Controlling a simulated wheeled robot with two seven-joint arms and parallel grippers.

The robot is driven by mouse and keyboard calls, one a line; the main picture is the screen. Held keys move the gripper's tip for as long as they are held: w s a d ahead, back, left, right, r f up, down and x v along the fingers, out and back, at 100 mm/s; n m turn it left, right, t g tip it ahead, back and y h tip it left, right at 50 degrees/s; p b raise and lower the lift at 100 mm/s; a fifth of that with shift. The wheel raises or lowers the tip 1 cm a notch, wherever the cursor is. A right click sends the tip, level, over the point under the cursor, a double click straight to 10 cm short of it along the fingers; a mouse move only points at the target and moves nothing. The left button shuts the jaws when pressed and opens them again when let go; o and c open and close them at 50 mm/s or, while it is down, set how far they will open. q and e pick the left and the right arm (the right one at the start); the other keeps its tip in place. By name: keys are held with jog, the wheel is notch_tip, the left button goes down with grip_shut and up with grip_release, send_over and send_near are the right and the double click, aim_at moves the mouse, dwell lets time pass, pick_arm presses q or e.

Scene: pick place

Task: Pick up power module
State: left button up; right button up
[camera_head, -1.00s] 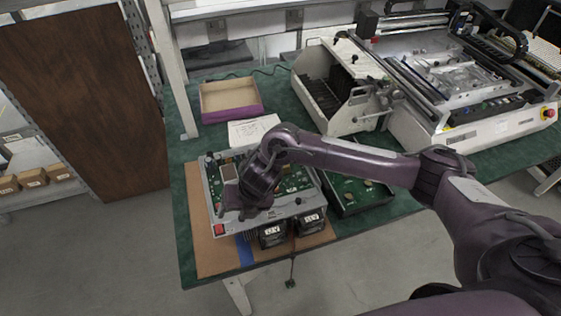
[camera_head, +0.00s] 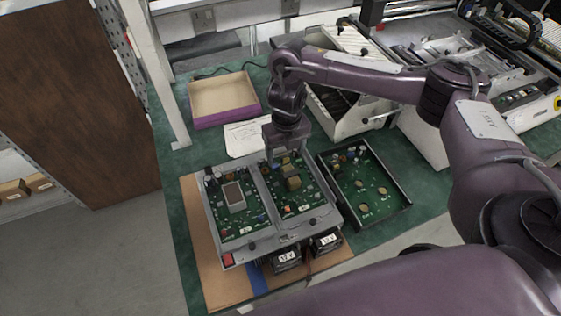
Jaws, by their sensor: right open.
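A grey metal unit (camera_head: 217,246) lies on a brown board near the table's front left. It holds two green circuit boards side by side, a left board (camera_head: 232,197) with a silver block and a right board (camera_head: 294,187) with a copper-coloured part. I cannot tell for certain which piece is the power module. My right gripper (camera_head: 288,160) is open and points down over the far edge of the right board. It appears empty, and whether it touches anything is unclear. My left gripper is not in view.
A black open tray (camera_head: 398,214) with a green board lies to the right of the unit. Behind are a purple-sided box (camera_head: 227,114), a paper sheet (camera_head: 245,138) and white machines. Two black labelled blocks (camera_head: 287,259) stand at the unit's front. Green table shows at left.

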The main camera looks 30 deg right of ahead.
aim_at(288, 168)
jog(key=shift+f, duration=0.35)
jog(key=f, duration=0.1)
jog(key=s+f, duration=0.1)
jog(key=f, duration=0.1)
jog(key=shift+s+d+b, duration=0.1)
jog(key=shift+s+b, duration=0.05)
jog(key=shift+b, duration=0.25)
notch_tip(288, 168, down, 2)
jog(key=shift+d+f+p, duration=0.15)
jog(key=shift+p, duration=0.55)
jog(key=shift+f, duration=0.65)
jog(key=c, duration=0.8)
grip_shut()
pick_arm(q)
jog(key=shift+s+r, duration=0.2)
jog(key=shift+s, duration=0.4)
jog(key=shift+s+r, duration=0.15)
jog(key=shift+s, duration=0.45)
pick_arm(e)
jog(key=shift+w, duration=0.2)
